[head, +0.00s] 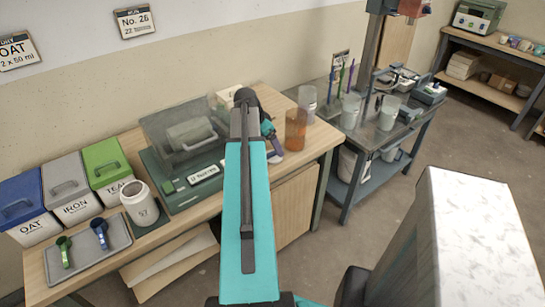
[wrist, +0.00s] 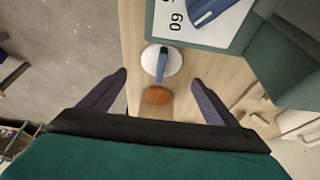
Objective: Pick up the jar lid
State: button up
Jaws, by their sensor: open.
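The jar lid (wrist: 152,62) looks like a white round disc with a blue bar-shaped handle on top. It lies on the wooden bench top in the upper middle of the wrist view. My gripper (wrist: 160,78) is open above the bench, its dark fingers spread apart to left and right. The lid shows between and slightly beyond the fingertips, and nothing is held.
An amber cup (head: 295,129) stands near the bench's right end; its orange top shows close to the lid in the wrist view (wrist: 157,97). A green box with a clear cover (head: 180,125) is left of my arm. A white jar (head: 140,204) stands farther left.

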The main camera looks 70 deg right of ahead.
aim_at(273, 152)
jog(key=shift+f, duration=0.15)
jog(key=shift+a+p+x, duration=0.2)
jog(key=shift+p+x, duration=0.5)
jog(key=shift+x, duration=0.6)
jog(key=shift+w+x, duration=0.25)
jog(key=shift+x, duration=0.9)
jog(key=shift+f, duration=0.1)
jog(key=shift+c, duration=0.4)
jog(key=c, duration=1)
